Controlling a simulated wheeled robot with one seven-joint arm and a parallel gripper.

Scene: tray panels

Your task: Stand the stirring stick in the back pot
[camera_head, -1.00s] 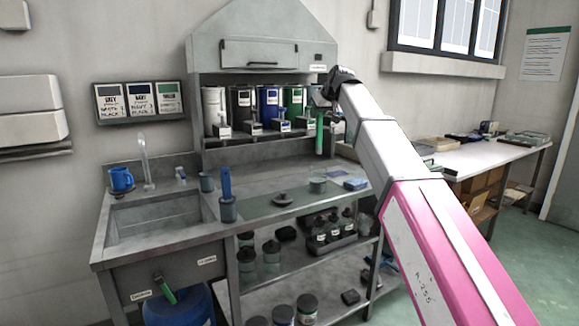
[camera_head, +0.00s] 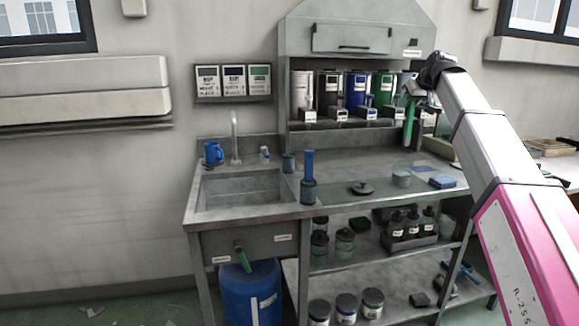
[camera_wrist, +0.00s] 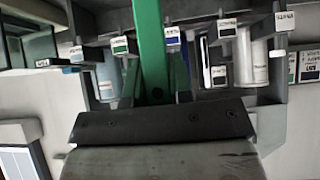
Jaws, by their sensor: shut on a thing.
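The green stirring stick (camera_head: 409,126) hangs about upright from my gripper (camera_head: 413,91), which is shut on it at its upper end. The stick is in the air at the right of the bench, in front of the shelf of canisters. In the wrist view, the stick (camera_wrist: 151,50) rises above the dark jaw (camera_wrist: 160,122). A small dark pot (camera_head: 288,162) stands at the back, right of the sink, and looks empty, though its inside is not clear. A nearer pot (camera_head: 308,192) holds an upright blue stick (camera_head: 308,164). My gripper is well to the right of both pots.
A clear beaker (camera_head: 401,177), a dark lid (camera_head: 361,188) and a blue sponge (camera_head: 442,182) lie on the right part of the bench. The sink (camera_head: 240,190) with its tap and a blue mug (camera_head: 212,152) are at the left. Canisters with dispensers line the shelf above.

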